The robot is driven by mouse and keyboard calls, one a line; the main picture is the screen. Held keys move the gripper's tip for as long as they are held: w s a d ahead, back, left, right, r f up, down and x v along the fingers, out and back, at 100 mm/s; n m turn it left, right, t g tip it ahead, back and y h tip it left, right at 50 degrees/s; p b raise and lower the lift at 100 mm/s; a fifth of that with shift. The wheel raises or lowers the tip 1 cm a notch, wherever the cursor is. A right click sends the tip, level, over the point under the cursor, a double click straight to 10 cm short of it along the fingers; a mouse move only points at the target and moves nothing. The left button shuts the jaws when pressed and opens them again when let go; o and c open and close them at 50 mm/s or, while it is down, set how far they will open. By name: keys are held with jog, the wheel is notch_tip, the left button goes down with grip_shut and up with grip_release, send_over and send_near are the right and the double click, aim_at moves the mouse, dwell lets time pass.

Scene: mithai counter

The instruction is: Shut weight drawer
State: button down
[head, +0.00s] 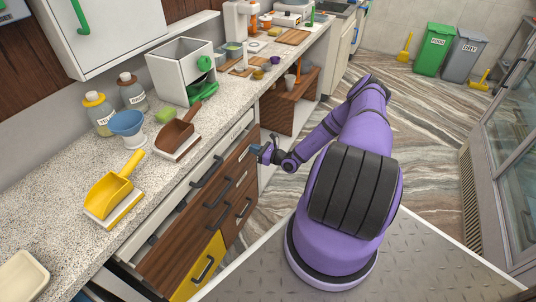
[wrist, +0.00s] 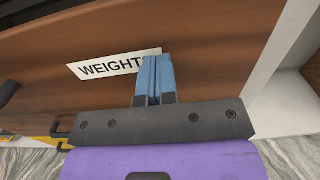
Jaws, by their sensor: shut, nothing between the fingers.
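The weight drawer has a brown wooden front (wrist: 215,70) that fills much of the wrist view. Its white label (wrist: 108,66) reads "WEIGHT", and my fingers cover its right end. My gripper (wrist: 153,60) is shut and empty, its blue fingertips at the drawer front; I cannot tell whether they touch it. In the head view my gripper (head: 256,149) is at the far end of the wooden drawer front (head: 175,248), below the counter edge. A pale strip shows between this front and the counter, but how far the drawer stands out is unclear.
The speckled counter (head: 75,170) carries a yellow scoop (head: 115,190), a brown scoop (head: 177,134) and a white box (head: 180,68). A yellow drawer front (head: 200,268) is lower down.

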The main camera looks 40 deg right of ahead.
aim_at(247, 145)
jog(key=x, duration=0.3)
jog(key=shift+w, duration=0.1)
jog(key=shift+w+a+r, duration=0.15)
jog(key=shift+w, duration=0.1)
jog(key=shift+w, duration=0.1)
